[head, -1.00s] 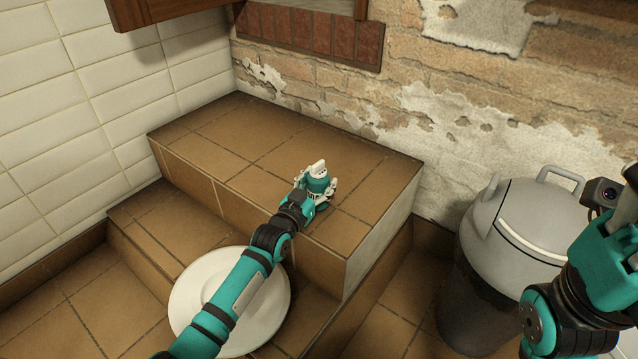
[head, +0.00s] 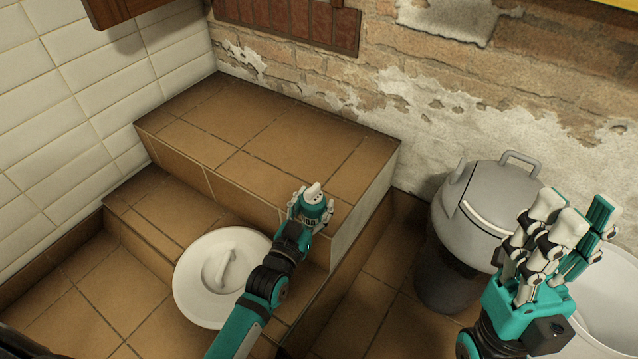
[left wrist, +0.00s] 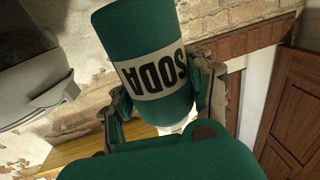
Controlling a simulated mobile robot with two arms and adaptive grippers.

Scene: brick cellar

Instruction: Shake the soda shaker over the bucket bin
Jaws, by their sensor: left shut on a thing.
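The soda shaker (head: 314,209) is green with a white top. My left gripper (head: 310,212) is shut around it, holding it with the white top up, by the front corner of the tiled ledge. In the left wrist view the shaker (left wrist: 145,35) shows its white SODA label, inverted in the picture, between the fingers. A white, round, open container (head: 612,318), which looks like the bucket bin, is at the right edge, partly hidden behind my right gripper (head: 570,220). My right gripper is empty, its fingers apart and pointing up.
A grey lidded bin (head: 490,200) with handles stands against the brick wall, left of my right gripper. The tiled ledge top (head: 250,135) is clear.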

